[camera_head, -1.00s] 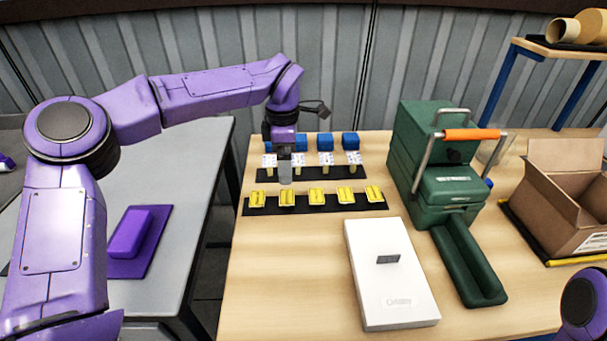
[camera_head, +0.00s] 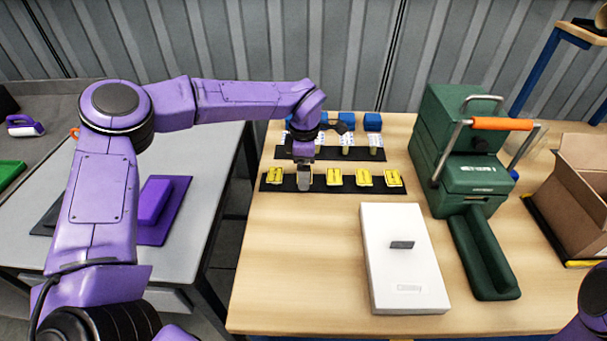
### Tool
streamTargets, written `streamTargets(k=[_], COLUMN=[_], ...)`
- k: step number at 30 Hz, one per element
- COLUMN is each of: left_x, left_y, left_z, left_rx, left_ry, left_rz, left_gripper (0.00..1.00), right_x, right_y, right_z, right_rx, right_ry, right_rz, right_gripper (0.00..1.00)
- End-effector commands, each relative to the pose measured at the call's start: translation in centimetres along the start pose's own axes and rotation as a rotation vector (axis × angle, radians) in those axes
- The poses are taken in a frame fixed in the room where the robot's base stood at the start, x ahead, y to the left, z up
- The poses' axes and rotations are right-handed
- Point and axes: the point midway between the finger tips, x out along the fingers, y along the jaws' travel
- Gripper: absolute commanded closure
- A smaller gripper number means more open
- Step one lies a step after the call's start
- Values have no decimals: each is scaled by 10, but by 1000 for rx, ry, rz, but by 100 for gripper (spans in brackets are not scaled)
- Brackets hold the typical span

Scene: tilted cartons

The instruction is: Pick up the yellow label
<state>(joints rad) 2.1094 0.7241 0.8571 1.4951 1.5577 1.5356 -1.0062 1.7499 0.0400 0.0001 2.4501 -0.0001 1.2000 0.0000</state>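Several yellow labels lie in a row on a black strip (camera_head: 325,188): one at the left end (camera_head: 274,175), then others to the right, such as the middle label (camera_head: 334,177) and the right-end label (camera_head: 393,178). My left gripper (camera_head: 304,186) points down over this row, between the left-end and middle labels. It covers the spot where the second label lay. I cannot tell whether its fingers are open or touch a label. My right gripper is not in view; only a purple part of that arm shows at the bottom right.
Behind the yellow row is a strip with white patterned pieces (camera_head: 347,140), and blue blocks (camera_head: 373,122) stand farther back. A white box (camera_head: 405,270) lies in front. A green machine with an orange handle (camera_head: 465,165) and an open carton (camera_head: 585,190) stand right. The front-left tabletop is clear.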

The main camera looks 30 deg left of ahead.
Motion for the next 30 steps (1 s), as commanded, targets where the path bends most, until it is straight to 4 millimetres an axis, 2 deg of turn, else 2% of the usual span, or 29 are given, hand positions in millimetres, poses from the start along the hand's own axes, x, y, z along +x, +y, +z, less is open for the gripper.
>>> streamTargets(k=[23,27,30], left_x=[5,5,4], left_y=[0,0,0], left_z=[0,0,0], left_rx=[0,0,0], left_ry=[1,0,0], left_rz=[0,0,0], left_gripper=[6,52,55], right_x=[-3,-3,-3], right_y=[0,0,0], right_z=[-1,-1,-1], right_rx=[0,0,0], right_ry=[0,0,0], right_rz=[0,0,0], right_gripper=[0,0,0])
